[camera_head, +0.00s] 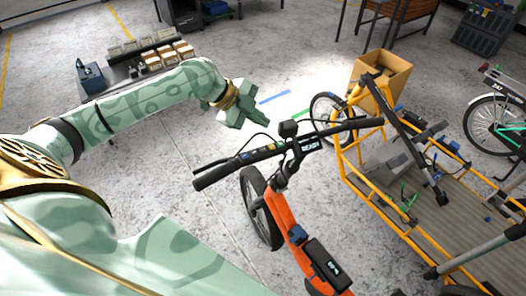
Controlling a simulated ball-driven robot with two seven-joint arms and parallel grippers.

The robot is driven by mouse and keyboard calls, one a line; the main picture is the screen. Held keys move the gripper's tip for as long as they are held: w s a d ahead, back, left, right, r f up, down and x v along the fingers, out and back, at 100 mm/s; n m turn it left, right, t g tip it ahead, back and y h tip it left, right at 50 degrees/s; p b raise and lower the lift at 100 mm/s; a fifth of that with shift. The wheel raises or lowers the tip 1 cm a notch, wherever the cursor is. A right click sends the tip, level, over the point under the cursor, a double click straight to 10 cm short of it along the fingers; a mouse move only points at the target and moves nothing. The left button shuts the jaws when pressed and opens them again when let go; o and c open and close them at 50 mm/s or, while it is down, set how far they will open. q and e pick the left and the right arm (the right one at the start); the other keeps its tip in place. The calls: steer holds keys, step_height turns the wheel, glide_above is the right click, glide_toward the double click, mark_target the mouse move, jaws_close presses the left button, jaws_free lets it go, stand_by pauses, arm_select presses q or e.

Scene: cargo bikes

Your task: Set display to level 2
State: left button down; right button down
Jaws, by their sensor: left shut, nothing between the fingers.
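The bike's display (310,143) is a small dark panel with white lettering on the handlebar, right of the bar's middle. The lettering reads roughly "READY"; I cannot read a level on it. A strip of small coloured buttons (262,151) sits along the handlebar, left of the display. My left gripper (262,119) is shut and empty. In the picture it is above and left of the display, beyond the handlebar, and seems apart from it. My right gripper is not in view.
The orange cargo bike (288,215) has a yellow-framed cargo bed (375,203) to the right, with a cardboard box (391,72) behind. A dark table (125,92) with small boxes stands at the upper left. Another bike (491,125) stands at the right edge. Floor left of the handlebar is clear.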

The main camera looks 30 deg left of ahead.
arm_select(q)
steer(key=b, duration=0.5)
glide_above(260, 149)
step_height(260, 149, down, 5)
step_height(260, 149, down, 2)
steer(key=shift+a+f+b, duration=0.1)
steer(key=shift+b, duration=0.4)
steer(key=shift+f, duration=0.1)
stand_by(0.6)
stand_by(0.5)
steer(key=shift+f, duration=0.4)
